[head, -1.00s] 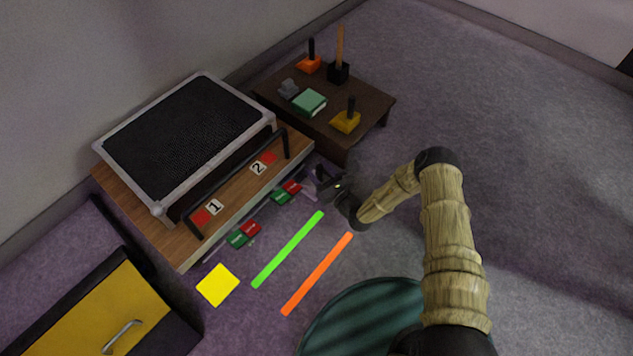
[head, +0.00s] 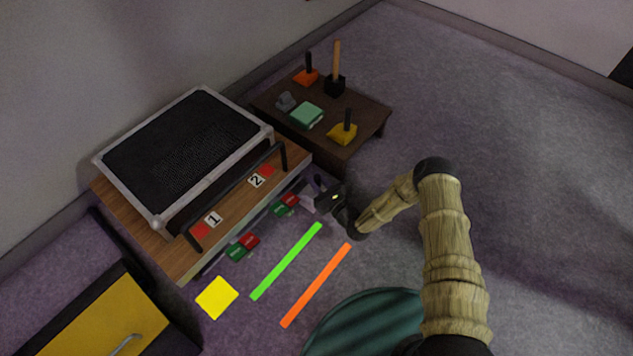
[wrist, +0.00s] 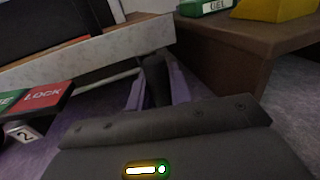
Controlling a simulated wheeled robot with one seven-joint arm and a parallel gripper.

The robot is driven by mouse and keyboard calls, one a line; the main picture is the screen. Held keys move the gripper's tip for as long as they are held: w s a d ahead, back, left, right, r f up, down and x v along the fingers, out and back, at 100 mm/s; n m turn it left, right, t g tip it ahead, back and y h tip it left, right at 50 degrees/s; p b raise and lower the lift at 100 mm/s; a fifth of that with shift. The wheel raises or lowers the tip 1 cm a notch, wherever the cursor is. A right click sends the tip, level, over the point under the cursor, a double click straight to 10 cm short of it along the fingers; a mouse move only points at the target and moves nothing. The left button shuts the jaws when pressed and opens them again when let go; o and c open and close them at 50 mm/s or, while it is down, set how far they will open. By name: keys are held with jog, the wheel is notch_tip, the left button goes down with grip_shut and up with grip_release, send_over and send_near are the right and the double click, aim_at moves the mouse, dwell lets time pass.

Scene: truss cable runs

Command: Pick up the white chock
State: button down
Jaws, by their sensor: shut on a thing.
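The white chock (head: 308,202) looks pale lavender in the shade, low by the front of the wooden platform, at the end of my gripper. My gripper (head: 319,192) is shut on it. In the wrist view the chock (wrist: 179,84) shows as pale, sloping pieces on both sides of a dark finger (wrist: 155,82). The gripper body hides much of it. I cannot tell whether the chock touches the floor.
The wooden platform (head: 180,264) carries a black mesh panel (head: 185,145) and a black rail. Red and green lock blocks (head: 285,205) sit along its front. A low brown table (head: 365,125) with several tools stands behind. Green (head: 286,262) and orange (head: 316,286) strips mark open floor.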

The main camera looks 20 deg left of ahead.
aim_at(319, 178)
jog(key=r+p, duration=0.2)
jog(key=d+r+p, duration=0.1)
jog(key=shift+s, duration=0.25)
jog(key=p+v, duration=0.7)
jog(key=v, duration=1)
jog(key=shift+s+a+f, duration=0.15)
jog(key=shift+f, duration=0.15)
